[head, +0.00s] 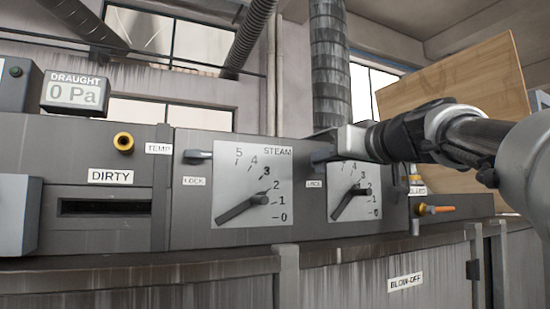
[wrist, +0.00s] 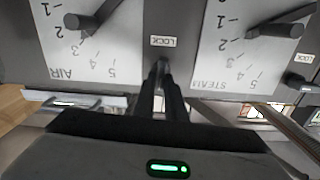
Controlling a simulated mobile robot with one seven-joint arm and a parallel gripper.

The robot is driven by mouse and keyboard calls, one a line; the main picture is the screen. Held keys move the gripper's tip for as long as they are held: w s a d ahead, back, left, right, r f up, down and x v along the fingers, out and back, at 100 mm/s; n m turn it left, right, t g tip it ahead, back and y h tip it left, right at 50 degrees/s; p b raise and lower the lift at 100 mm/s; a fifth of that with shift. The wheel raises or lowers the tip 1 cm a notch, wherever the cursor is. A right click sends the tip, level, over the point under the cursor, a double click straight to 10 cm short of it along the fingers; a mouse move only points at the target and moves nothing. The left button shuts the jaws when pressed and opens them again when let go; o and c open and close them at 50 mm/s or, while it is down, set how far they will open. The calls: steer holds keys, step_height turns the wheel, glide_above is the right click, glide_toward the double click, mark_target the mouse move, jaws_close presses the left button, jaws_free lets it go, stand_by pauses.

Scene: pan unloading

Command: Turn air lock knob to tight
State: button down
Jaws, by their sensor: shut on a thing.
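My gripper (head: 328,144) reaches in from the right in the head view, at the upper left corner of the right-hand dial. In the wrist view, which is upside down, my gripper (wrist: 161,82) has its two dark fingers close together at the air lock knob (wrist: 160,66), between the AIR and STEAM dials. It is shut on that knob, and the fingers hide most of it. A "LOCK" label (wrist: 163,41) sits beside it, also seen in the head view (head: 314,184). I cannot tell the knob's exact angle. The AIR dial (wrist: 105,55) has a dark pointer handle (wrist: 92,20).
The STEAM dial (head: 230,160) with its own lock knob (head: 198,155) is to the left. A yellow ring knob (head: 123,142) and a "DIRTY" slot (head: 105,207) are further left. An orange-handled valve (head: 435,209) sits low on the right. A wooden board (head: 460,82) stands behind.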

steer(key=m, duration=0.5)
steer(key=m+p, duration=0.1)
steer(key=m, duration=0.5)
steer(key=d+f+m, duration=0.1)
steer(key=m, duration=0.5)
steer(key=shift+w+f, duration=0.1)
steer(key=shift+w, duration=0.1)
steer(key=shift+m, duration=0.3)
steer(key=c, duration=1.8)
jaws_free()
steer(key=shift+s+d, duration=0.1)
